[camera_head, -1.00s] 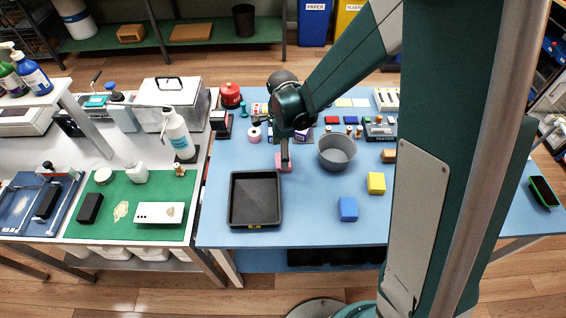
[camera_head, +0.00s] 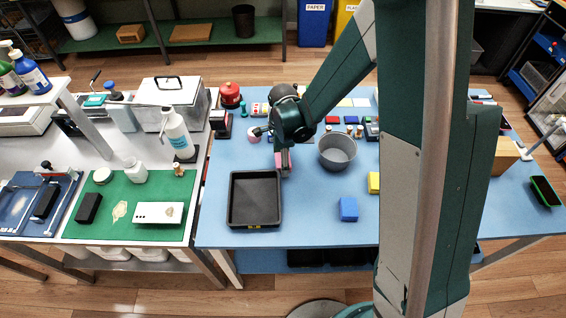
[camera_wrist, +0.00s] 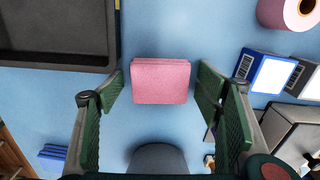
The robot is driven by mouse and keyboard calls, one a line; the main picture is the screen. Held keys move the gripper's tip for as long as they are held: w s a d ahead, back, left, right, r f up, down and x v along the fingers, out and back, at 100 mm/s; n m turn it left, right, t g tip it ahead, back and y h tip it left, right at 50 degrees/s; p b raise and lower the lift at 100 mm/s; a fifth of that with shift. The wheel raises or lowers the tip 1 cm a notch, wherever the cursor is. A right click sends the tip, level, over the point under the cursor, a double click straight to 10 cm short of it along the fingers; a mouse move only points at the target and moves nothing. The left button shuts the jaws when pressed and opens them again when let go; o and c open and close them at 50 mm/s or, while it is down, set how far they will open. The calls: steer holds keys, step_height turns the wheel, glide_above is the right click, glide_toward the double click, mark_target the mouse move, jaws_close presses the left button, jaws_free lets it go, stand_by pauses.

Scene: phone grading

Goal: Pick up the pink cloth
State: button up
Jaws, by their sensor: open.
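The pink cloth (camera_wrist: 161,81) is a small folded block lying on the blue table mat (camera_wrist: 135,125). In the wrist view it sits between the spread green fingers of my gripper (camera_wrist: 163,88), with blue mat showing on both sides. In the head view my gripper (camera_head: 284,172) points down over the cloth (camera_head: 279,160) and partly hides it. My gripper is open and holds nothing. I cannot tell how far the fingertips are above the mat.
A black tray (camera_head: 235,211) stands just left of the cloth. A grey bowl (camera_head: 338,152) stands to its right. A pink roll (camera_wrist: 296,10) and boxes (camera_wrist: 265,70) are close by. A blue block (camera_head: 348,209) and yellow block (camera_head: 374,183) lie farther right. The mat's front middle is clear.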

stand_by(0.4)
steer(key=c, duration=0.9)
steer(key=shift+o, duration=0.2)
steer(key=shift+r, duration=0.1)
steer(key=shift+r+p, duration=0.7)
steer(key=shift+r, duration=4.2)
